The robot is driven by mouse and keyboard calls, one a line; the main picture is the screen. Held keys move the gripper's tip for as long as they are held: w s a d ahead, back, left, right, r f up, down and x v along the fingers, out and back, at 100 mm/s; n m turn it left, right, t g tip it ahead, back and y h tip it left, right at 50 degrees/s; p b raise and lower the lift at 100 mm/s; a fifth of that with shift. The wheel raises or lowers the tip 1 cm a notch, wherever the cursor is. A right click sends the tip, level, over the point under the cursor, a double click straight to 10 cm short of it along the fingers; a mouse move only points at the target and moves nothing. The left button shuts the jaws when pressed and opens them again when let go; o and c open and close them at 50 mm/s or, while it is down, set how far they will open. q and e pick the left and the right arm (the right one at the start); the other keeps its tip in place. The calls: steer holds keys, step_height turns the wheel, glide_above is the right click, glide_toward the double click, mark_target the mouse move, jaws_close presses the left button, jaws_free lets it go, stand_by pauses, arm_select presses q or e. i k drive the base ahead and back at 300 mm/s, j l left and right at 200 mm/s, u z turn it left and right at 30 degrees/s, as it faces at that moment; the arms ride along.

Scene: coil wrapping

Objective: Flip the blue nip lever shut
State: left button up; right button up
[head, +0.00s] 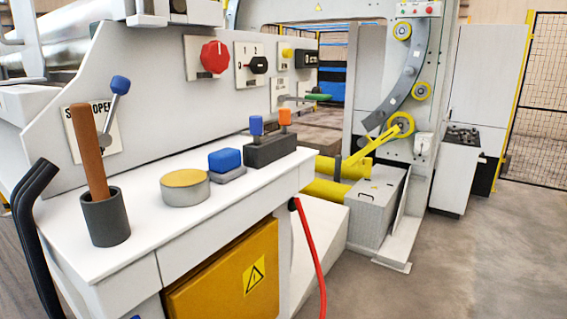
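The blue nip lever (118,87) is on the grey machine panel at the upper left. It has a blue ball knob on a short metal rod that tilts up and to the right from its pivot. A cream placard (88,143) behind it reads "OPEN" on the right, the side the knob leans toward. The word on its left starts with "S" and is partly hidden by a wooden handle. Neither of my grippers shows in the head view.
A grey cup (105,218) holding the brown wooden handle (88,150) stands on the white shelf in front of the placard. A yellow-topped round tin (185,187), a blue block (225,160) and a dark holder (270,150) sit farther right. Black bent tubes (30,205) rise at left.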

mark_target(119, 86)
steer(key=u, duration=1)
